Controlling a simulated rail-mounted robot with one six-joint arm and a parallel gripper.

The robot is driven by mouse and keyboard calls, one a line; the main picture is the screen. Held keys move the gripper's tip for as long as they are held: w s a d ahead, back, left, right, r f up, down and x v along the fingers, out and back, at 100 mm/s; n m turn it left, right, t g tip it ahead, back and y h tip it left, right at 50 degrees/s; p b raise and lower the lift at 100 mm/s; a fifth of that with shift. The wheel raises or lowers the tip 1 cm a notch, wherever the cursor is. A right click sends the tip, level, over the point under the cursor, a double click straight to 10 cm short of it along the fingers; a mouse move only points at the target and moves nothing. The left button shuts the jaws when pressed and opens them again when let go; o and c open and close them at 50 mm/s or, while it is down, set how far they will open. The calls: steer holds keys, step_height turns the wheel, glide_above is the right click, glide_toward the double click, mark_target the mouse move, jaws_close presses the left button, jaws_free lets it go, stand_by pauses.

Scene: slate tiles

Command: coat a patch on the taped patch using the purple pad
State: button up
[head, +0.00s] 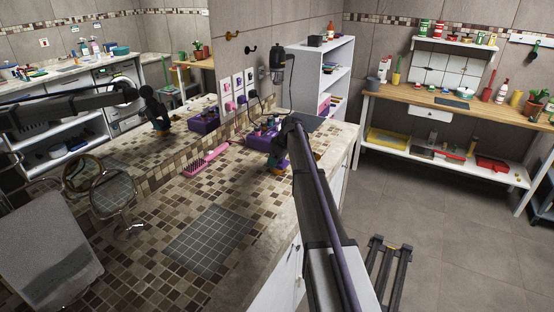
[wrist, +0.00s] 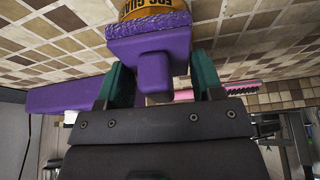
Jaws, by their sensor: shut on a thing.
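The purple pad (wrist: 150,52) has a block-shaped grip and a textured face. My gripper (wrist: 155,88) is shut on the grip between its two teal fingers. In the head view my gripper (head: 277,162) is over the counter's right part, beside the purple tray, and largely hides the pad. A yellow-orange round thing with dark lettering (wrist: 152,9) shows right beyond the pad's face; I cannot tell whether they touch. A grey gridded rectangle (head: 210,238), likely the taped patch, lies flat on the near counter, apart from my gripper. Its tape is not distinct.
A purple tray (head: 258,142) with small items stands by the wall. A pink brush (head: 207,160) lies left of it. A round stand mirror (head: 114,194) and a grey chair-like back (head: 45,255) are at left. The counter around the grey rectangle is clear.

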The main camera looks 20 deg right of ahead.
step_height(320, 180, up, 7)
steer(key=p, duration=0.6)
steer(key=shift+f, duration=0.15)
step_height(320, 180, down, 6)
steer(key=b, duration=0.5)
steer(key=shift+b, duration=0.4)
steer(key=shift+f+b, duration=0.55)
stand_by(1.5)
step_height(320, 180, up, 7)
steer(key=p, duration=0.7)
steer(key=shift+r, duration=0.1)
